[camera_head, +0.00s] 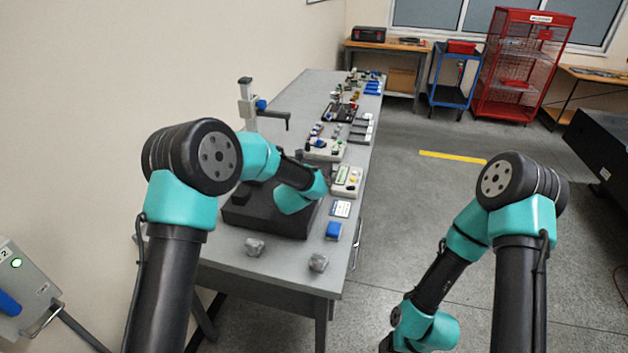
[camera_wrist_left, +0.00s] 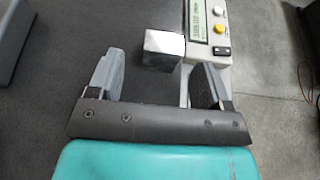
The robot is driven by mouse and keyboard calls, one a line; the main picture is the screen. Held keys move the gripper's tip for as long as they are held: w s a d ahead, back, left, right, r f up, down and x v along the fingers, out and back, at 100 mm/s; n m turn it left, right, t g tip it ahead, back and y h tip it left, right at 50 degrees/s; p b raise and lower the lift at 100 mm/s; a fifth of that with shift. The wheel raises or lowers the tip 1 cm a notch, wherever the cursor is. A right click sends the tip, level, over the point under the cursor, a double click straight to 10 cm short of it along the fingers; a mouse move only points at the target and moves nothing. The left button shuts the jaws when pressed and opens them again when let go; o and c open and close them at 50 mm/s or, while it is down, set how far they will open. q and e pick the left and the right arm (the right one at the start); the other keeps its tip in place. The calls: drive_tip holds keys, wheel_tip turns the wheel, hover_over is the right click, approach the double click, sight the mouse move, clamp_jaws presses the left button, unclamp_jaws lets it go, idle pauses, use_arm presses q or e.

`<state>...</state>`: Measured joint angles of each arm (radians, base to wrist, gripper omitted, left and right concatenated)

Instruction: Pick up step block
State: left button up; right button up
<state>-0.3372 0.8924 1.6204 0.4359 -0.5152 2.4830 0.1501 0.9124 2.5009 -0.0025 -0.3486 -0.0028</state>
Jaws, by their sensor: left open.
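A shiny grey metal block (camera_wrist_left: 163,50) lies on the dark surface in the left wrist view. It is the likeliest step block, though no steps can be made out. My left gripper (camera_wrist_left: 158,70) is open, with one finger on each side of the block's near end; whether they touch it cannot be told. In the head view my left arm reaches over the grey bench (camera_head: 285,262) and hides the gripper and this block. My right gripper is out of view; only its arm shows.
A display unit (camera_head: 347,181) with buttons, also in the left wrist view (camera_wrist_left: 208,30), stands close right of the block. A stand (camera_head: 248,105) rises behind.

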use_arm(q)
drive_tip(key=shift+x, duration=2.6)
drive_tip(key=shift+d, duration=0.1)
drive_tip(key=shift+r, duration=0.1)
drive_tip(key=c, duration=1.2)
drive_tip(key=shift+r, duration=0.5)
wheel_tip(320, 180, up, 3)
drive_tip(key=shift+f, duration=0.2)
drive_tip(key=s, duration=0.5)
drive_tip(key=s+r, duration=0.1)
drive_tip(key=s, duration=1)
drive_tip(key=shift+s+r, duration=0.1)
drive_tip(key=shift+r, duration=0.1)
